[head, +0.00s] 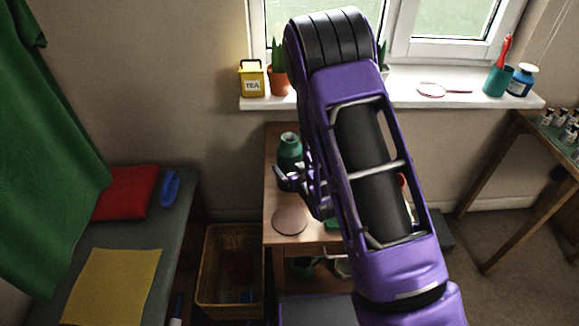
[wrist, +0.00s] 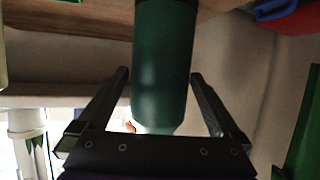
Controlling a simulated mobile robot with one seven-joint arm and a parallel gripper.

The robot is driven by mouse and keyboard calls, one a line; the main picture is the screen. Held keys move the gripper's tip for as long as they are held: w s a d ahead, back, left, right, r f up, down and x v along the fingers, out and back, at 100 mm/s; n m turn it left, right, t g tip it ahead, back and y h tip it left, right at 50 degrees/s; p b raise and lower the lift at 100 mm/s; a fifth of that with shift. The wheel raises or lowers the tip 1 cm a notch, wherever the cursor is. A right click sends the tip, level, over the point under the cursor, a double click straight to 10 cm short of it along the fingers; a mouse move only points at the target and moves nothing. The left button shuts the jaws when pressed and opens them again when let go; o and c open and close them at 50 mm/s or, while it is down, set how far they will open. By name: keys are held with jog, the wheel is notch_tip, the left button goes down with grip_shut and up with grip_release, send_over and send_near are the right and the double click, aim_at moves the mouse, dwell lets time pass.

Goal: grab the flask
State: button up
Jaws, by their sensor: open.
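The green flask (head: 289,148) stands upright on the small wooden table (head: 281,186), left of my arm in the head view. In the wrist view the picture is upside down, and the dark green flask (wrist: 163,62) fills the middle. My gripper (head: 285,178) is at the near side of the flask, low on it in the head view. In the wrist view my gripper (wrist: 160,76) is open, with one finger on each side of the flask and a visible gap at both. My arm hides part of the table.
A round pinkish disc (head: 290,219) lies on the table in front of the flask. A wicker basket (head: 230,270) stands on the floor to the left. The windowsill behind holds a yellow tea tin (head: 252,80) and a potted plant (head: 279,80).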

jog(key=shift+x, duration=1.35)
jog(key=shift+r, duration=0.1)
grip_shut()
